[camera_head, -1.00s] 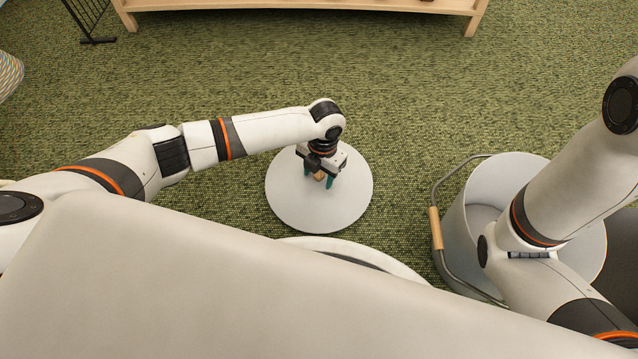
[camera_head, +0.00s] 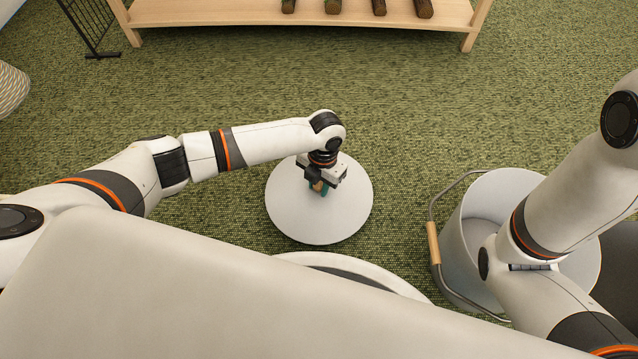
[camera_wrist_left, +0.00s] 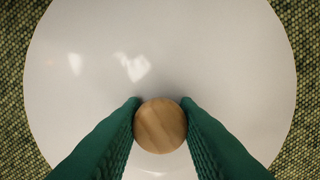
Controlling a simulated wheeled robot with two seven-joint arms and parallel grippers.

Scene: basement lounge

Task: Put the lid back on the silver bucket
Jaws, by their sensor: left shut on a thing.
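The lid is a round, pale grey-white disc (camera_head: 318,222) over the green carpet, in front of my body. Its round wooden knob (camera_wrist_left: 160,126) shows in the left wrist view between two green fingers. My left gripper (camera_head: 319,188) is above the lid's middle, shut on the knob. I cannot tell whether the lid touches the carpet. The silver bucket (camera_head: 466,207) stands on the carpet to the right, open at the top, with a wooden-gripped handle (camera_head: 433,243) hanging on its left side. My right arm covers part of the bucket, and my right gripper is not visible.
A wooden shelf (camera_head: 290,14) with several dark logs stands at the back. A black metal rack (camera_head: 95,30) and a woven basket (camera_head: 10,88) are at the far left. Open carpet lies between the lid and the bucket.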

